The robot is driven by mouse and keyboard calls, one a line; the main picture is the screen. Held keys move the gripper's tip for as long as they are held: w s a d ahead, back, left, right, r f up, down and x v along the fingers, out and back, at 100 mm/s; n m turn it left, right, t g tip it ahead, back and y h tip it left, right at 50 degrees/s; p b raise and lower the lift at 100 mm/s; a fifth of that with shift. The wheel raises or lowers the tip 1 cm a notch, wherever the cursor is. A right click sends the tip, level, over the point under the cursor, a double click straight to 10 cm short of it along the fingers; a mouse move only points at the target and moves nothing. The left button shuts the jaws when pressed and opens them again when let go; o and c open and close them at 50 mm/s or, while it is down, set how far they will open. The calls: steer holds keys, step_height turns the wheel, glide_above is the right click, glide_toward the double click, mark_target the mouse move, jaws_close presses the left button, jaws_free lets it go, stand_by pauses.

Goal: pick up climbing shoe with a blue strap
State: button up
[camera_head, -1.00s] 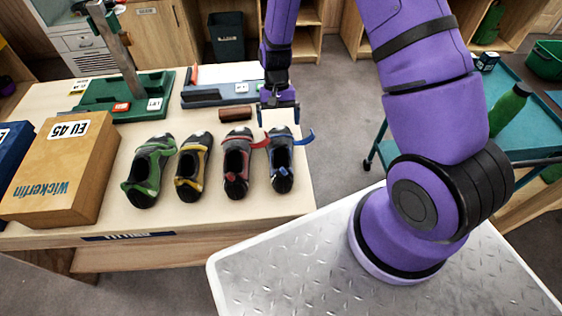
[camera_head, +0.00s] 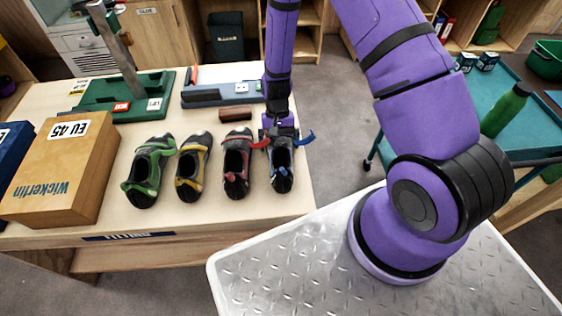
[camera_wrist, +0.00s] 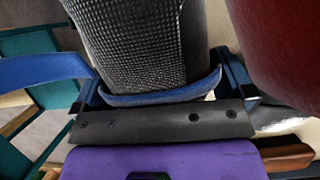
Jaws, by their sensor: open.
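The climbing shoe with a blue strap (camera_head: 281,168) is the rightmost of the row on the bench, its blue strap end sticking out to the right. My gripper (camera_head: 280,132) is down at the far end of this shoe and hides that end. In the wrist view the dark textured shoe (camera_wrist: 145,45) with a blue band lies between the two open fingers of my gripper (camera_wrist: 165,92). The blue strap (camera_wrist: 45,70) passes out to the left. I cannot tell whether the fingers touch the shoe.
The red-strapped shoe (camera_head: 236,165) stands close on the left, its strap reaching toward the blue one. Yellow (camera_head: 192,165) and green (camera_head: 148,172) shoes are further left. A brown block (camera_head: 236,114) lies behind. The bench's right edge (camera_head: 308,190) is near.

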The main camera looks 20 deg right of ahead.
steer(key=c, duration=0.8)
steer(key=shift+o, duration=0.2)
steer(key=shift+r, duration=0.1)
steer(key=shift+r, duration=0.4)
step_height(320, 180, up, 3)
steer(key=s+d, duration=0.3)
steer(key=d, duration=0.6)
steer(key=s+d, duration=0.3)
steer(key=d, duration=0.5)
steer(key=w+a+r+n, duration=0.1)
steer(key=w+a+r, duration=0.1)
steer(key=w+a, duration=0.3)
steer(key=w+a+r+n+h, duration=0.1)
steer(key=w+a, duration=0.4)
steer(key=w, duration=0.7)
steer(key=shift+w+r+n, duration=0.4)
steer(key=shift+r+n, duration=0.4)
